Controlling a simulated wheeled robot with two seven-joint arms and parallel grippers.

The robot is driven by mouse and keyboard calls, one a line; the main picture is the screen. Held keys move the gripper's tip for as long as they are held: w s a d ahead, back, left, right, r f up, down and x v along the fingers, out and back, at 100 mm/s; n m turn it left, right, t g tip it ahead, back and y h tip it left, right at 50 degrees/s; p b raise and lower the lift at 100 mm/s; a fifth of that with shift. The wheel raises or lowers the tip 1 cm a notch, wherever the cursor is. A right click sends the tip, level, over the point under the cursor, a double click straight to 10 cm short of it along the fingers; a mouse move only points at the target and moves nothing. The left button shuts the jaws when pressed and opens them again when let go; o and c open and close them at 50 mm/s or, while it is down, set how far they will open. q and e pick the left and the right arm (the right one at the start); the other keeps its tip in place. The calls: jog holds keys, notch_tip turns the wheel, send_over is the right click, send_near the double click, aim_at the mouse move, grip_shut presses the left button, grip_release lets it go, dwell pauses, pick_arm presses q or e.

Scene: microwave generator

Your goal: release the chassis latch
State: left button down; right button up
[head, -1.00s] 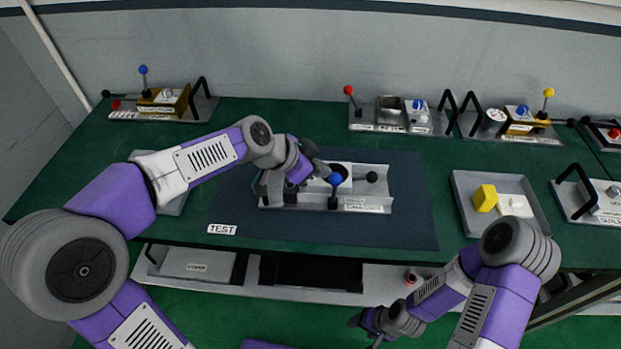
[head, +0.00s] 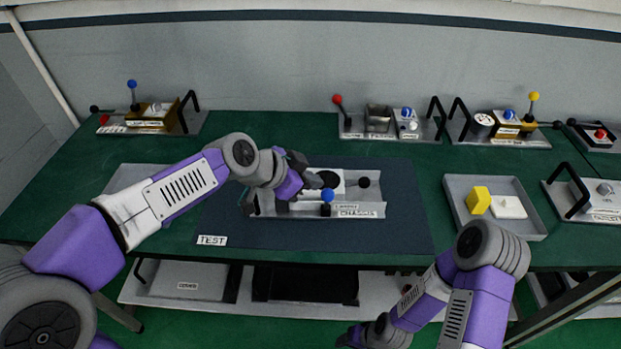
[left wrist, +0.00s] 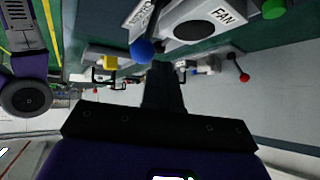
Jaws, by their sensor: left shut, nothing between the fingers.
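The chassis (head: 281,210) is a grey tray labelled CHASSIS on the dark test mat. My right gripper (head: 352,338) is low at the bottom edge, partly cut off.
A grey tray (head: 453,205) with a yellow block (head: 478,200) and a white piece lies right of the mat (head: 300,240). Several lever fixtures stand along the back. A shelf (head: 240,307) runs below the bench. The mat's front is clear.

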dwell(0.3)
pick_arm(q)
jog(key=w+a+p+v, duration=0.1)
jog(key=w+p+v, duration=0.1)
jog(key=v, duration=1)
jog(key=shift+a, duration=0.3)
jog(key=shift+s+f, duration=0.1)
